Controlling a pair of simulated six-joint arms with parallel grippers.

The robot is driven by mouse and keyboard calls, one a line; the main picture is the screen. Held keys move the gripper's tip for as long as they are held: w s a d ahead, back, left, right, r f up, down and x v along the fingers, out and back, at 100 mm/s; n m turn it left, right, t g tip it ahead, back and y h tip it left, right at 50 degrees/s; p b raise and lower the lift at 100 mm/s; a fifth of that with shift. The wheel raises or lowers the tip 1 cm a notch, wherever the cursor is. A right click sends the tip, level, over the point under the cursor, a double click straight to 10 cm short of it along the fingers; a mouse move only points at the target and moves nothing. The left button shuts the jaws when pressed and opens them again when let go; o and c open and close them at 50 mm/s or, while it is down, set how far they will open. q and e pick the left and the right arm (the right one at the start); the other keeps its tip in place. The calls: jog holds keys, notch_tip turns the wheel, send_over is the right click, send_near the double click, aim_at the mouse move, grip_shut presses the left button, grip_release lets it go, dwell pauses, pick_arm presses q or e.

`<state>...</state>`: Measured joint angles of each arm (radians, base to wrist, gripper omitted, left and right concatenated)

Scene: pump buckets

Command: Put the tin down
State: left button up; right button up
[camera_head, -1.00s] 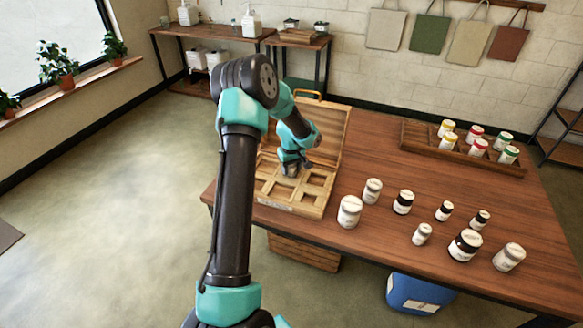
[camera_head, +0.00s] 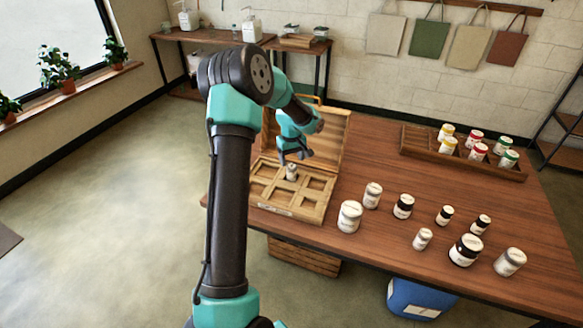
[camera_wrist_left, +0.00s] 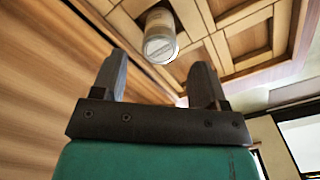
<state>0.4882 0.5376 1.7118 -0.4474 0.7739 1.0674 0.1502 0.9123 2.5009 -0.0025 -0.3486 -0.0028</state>
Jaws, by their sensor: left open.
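A small pale tin (camera_head: 291,173) stands upright in the back row of the open wooden case (camera_head: 292,212), near its middle. It also shows in the left wrist view (camera_wrist_left: 160,36), in or at a compartment between the wooden dividers; its base is hidden. My left gripper (camera_head: 294,158) is just above the tin, in front of the raised lid. In the left wrist view my left gripper (camera_wrist_left: 159,76) has its fingers apart with nothing between them, and the tin is beyond the fingertips. My right gripper is not in view.
Several white and black-banded jars (camera_head: 403,206) stand on the table (camera_head: 375,150) right of the case. A wooden tray (camera_head: 415,140) at the back right holds jars with coloured bands. The case's raised lid (camera_head: 328,135) stands close behind my left gripper.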

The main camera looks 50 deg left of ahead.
aim_at(292, 166)
pick_arm(q)
notch_tip(292, 166, up, 5)
jog(key=shift+r, duration=0.1)
